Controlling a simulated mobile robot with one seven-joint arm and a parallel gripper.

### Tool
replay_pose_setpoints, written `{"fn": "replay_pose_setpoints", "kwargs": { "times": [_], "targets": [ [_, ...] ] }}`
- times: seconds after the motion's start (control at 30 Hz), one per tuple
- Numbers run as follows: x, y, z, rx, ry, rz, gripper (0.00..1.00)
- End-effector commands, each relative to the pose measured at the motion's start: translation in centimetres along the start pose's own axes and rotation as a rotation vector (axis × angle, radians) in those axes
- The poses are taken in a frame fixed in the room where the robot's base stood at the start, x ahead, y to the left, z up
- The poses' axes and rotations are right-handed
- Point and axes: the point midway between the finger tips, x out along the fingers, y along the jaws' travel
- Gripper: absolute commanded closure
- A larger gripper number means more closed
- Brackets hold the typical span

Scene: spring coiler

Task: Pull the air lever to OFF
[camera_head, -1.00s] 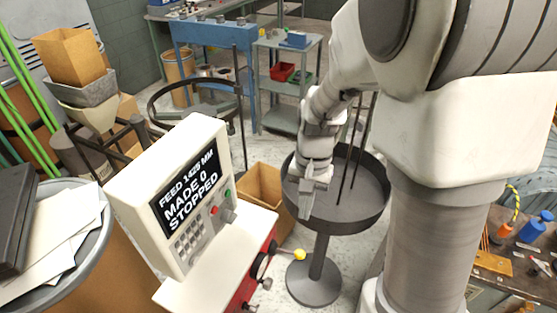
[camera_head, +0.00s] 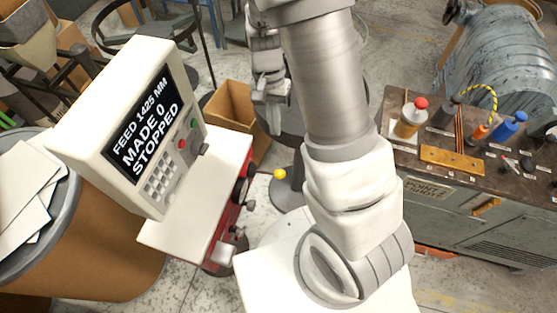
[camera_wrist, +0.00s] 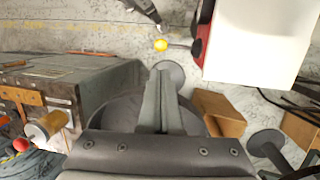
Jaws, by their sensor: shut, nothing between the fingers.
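A lever with a yellow ball knob (camera_head: 279,174) sticks out from the right side of the red-and-white machine (camera_head: 205,205). No label on it is readable, so I cannot confirm that it is the air lever. In the wrist view the yellow knob (camera_wrist: 160,44) is just beyond my fingertips, near the red side of the machine. My gripper (camera_head: 272,110) hangs behind the lever in the head view, apart from the knob. In the wrist view its fingers (camera_wrist: 162,75) are together and empty.
The machine's screen (camera_head: 145,125) reads FEED 1425 MM, MADE 0, STOPPED. A cardboard box (camera_head: 235,105) stands behind the machine, near my gripper. A round dark tray on a stand lies under my gripper. A cluttered workbench (camera_head: 440,160) is at the right.

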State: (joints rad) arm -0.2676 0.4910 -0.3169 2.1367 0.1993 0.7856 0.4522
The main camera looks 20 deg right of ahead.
Motion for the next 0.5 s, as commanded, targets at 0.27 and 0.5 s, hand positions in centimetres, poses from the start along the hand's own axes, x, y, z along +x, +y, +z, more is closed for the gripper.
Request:
{"fn": "replay_pose_setpoints", "kwargs": {
  "times": [0.27, 0.5],
  "targets": [
    [1.5, 0.1, 0.0, 0.0, -0.003, 0.003, 1.0],
    [6.4, 0.1, 0.1, 0.001, -0.006, 0.004, 1.0]
  ]
}}
